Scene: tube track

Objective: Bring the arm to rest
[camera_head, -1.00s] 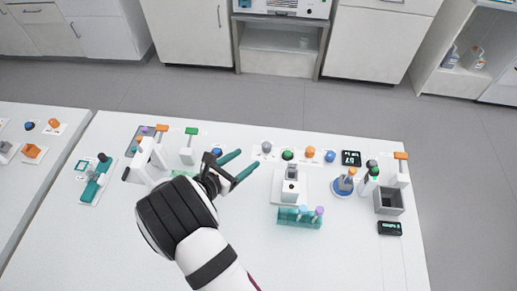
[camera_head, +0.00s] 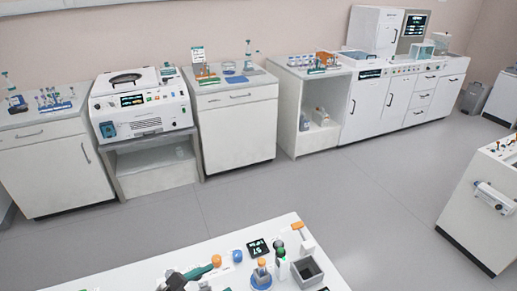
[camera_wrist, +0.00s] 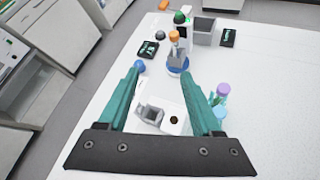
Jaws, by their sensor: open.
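My gripper (camera_wrist: 161,70) is open and empty in the wrist view, its two teal fingers spread above the white table (camera_wrist: 262,110). Between and below the fingers is a white block-shaped device (camera_wrist: 172,124) with a grey square holder (camera_wrist: 151,113). A teal tube rack with purple-capped tubes (camera_wrist: 222,90) is beside the right finger. In the head view, most of my arm is out of frame; a teal bar shows at the bottom edge.
Cabinets and a white machine (camera_head: 140,105) line the wall across a clear grey floor (camera_head: 225,200).

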